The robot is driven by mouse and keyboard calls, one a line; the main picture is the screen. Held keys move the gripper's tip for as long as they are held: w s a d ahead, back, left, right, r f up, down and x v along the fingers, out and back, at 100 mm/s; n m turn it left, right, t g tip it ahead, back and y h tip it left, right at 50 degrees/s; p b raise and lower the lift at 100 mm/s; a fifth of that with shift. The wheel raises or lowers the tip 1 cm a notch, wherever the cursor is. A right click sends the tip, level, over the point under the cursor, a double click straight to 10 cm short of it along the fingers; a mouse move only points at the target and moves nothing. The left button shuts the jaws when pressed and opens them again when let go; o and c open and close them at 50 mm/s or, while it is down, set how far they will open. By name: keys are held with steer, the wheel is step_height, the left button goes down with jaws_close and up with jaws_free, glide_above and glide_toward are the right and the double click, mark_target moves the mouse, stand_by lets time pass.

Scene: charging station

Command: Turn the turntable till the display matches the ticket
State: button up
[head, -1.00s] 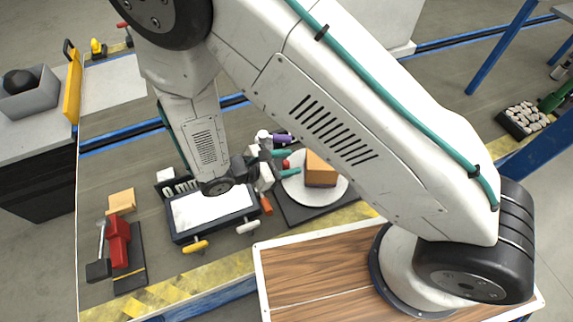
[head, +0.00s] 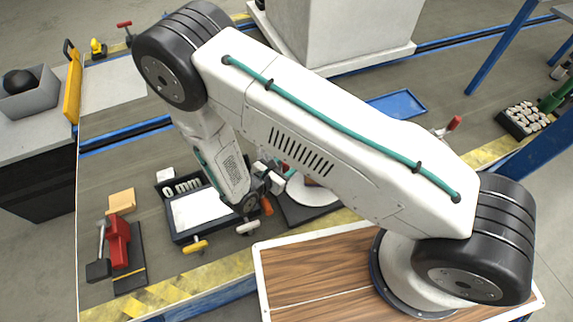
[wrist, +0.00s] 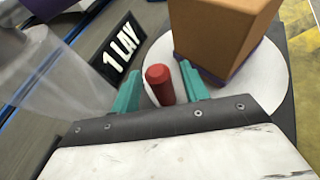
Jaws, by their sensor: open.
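The white round turntable (wrist: 268,85) lies on a dark base, with a brown box (wrist: 218,32) and an upright red peg (wrist: 160,85) on it. A black sign (wrist: 122,52) beside the turntable reads "1 LAY". In the head view another sign (head: 182,187) reads "0 mm". I cannot tell which is display or ticket.
A dark tray with a white top (head: 200,210) stands left of the turntable. A red clamp (head: 119,240) and a small tan block (head: 122,201) are farther left. A clear cylinder (wrist: 60,65) is close by in the wrist view.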

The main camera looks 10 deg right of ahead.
steer(key=shift+w+d+f, duration=0.15)
steer(key=shift+d, duration=0.05)
jaws_close()
steer(key=shift+s+a+n+t+y, duration=0.15)
steer(key=shift+s+n+t+y, duration=1.3)
steer(key=shift+n, duration=0.25)
steer(key=shift+w, duration=0.1)
jaws_free()
steer(key=shift+g, duration=0.25)
steer(key=v, duration=0.8)
